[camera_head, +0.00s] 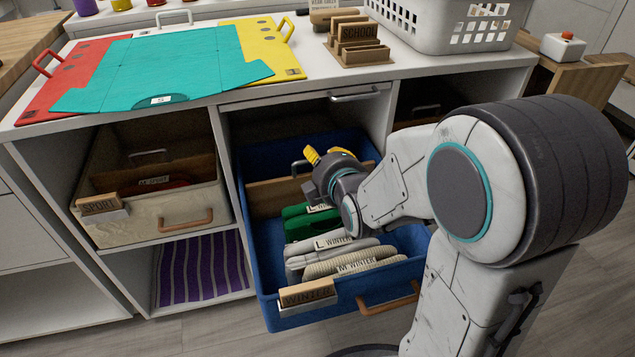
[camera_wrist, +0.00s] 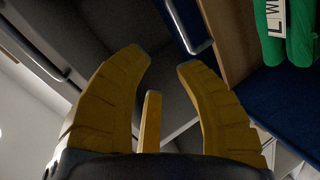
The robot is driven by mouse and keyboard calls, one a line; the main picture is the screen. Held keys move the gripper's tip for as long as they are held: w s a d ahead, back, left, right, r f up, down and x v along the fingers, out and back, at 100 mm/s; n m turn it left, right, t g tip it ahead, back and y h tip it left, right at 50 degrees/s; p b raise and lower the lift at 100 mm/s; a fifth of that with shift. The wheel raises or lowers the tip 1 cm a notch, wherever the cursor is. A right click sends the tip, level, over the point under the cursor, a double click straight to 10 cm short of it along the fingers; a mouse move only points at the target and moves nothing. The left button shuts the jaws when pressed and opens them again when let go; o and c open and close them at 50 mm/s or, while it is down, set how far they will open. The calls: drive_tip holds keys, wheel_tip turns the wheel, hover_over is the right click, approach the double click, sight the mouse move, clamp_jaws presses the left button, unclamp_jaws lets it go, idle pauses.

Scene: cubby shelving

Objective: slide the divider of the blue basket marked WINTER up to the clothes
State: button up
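The blue basket (camera_head: 257,235) is pulled out of the middle cubby, with a WINTER tag (camera_head: 306,294) on its front. Its wooden divider (camera_head: 268,197) stands across it, behind the clothes, with a strip of blue floor between. The nearest clothes are green (camera_head: 298,228); grey and cream folded ones lie nearer the front. The divider (camera_wrist: 228,42) and green clothes (camera_wrist: 288,35) also show in the wrist view, at the upper right. My gripper (camera_head: 326,154) is over the basket near the divider, which it partly hides. Its yellow fingers (camera_wrist: 164,62) are spread and empty; contact with the divider cannot be told.
A fabric SPORT basket (camera_head: 150,215) fills the left cubby, with a purple striped cloth (camera_head: 202,268) below. The countertop above holds coloured folders (camera_head: 165,65), a wooden SCHOOL organiser (camera_head: 360,55) and a white laundry basket (camera_head: 440,28).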

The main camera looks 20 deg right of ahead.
drive_tip(key=f+n+b, duration=0.1)
drive_tip(key=w+f+t+b, duration=0.1)
drive_tip(key=f+b, duration=0.1)
drive_tip(key=f+n+b, duration=0.1)
drive_tip(key=f, duration=0.1)
drive_tip(key=shift+w+d+f+n+t, duration=0.2)
drive_tip(key=shift+w+d+n+t, duration=0.1)
drive_tip(key=shift+t, duration=0.1)
drive_tip(key=shift+b+x, duration=0.55)
drive_tip(key=shift+x, duration=3.15)
clamp_jaws()
